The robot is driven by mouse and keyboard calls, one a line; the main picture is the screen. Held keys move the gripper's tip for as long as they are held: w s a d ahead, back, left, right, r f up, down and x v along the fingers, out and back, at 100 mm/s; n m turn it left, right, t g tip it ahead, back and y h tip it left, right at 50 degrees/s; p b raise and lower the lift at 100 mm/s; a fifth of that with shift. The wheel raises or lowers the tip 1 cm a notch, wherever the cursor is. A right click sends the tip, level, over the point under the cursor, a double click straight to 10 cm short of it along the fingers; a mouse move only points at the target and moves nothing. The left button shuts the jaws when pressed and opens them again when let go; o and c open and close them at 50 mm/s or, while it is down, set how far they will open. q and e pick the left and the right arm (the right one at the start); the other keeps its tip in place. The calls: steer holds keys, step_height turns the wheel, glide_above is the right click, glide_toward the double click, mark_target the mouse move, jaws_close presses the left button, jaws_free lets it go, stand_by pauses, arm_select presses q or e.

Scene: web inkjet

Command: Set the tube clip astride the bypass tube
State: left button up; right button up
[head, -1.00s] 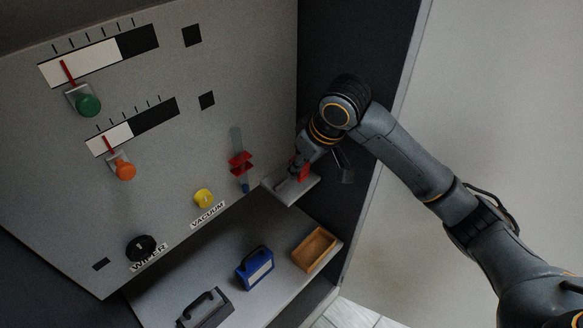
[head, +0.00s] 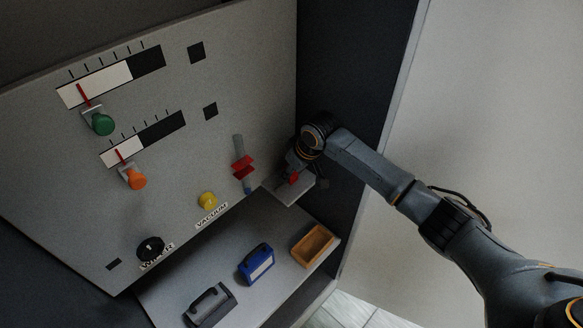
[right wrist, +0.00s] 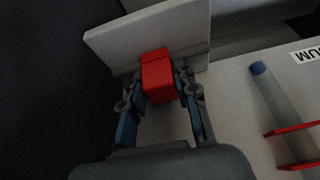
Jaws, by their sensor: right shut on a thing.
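The tube clip is a small red block (right wrist: 158,76) in the right wrist view, at the pale ledge (right wrist: 105,40). My right gripper (right wrist: 160,84) is shut on it, with a finger on each side. In the head view the clip (head: 293,178) shows partly behind my right gripper (head: 297,170), over the small ledge (head: 284,193). I cannot tell whether the clip touches the ledge. The bypass tube (head: 238,145) is a grey upright tube on the panel, left of the gripper, with a blue lower end and two red plates. It also shows in the right wrist view (right wrist: 277,98).
The panel holds a yellow knob (head: 207,200), a black knob (head: 150,248), and green (head: 102,124) and orange (head: 137,180) gauge knobs. On the lower shelf (head: 195,277) stand a wooden tray (head: 312,246), a blue case (head: 256,264) and a grey handled box (head: 210,306). A dark side wall is at the right.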

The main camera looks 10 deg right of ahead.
steer(key=shift+f, duration=0.2)
steer(key=o, duration=0.9)
steer(key=shift+o, duration=0.2)
steer(key=b+v, duration=0.2)
steer(key=v, duration=1)
steer(key=shift+r, duration=0.2)
steer(key=shift+a+f, duration=0.1)
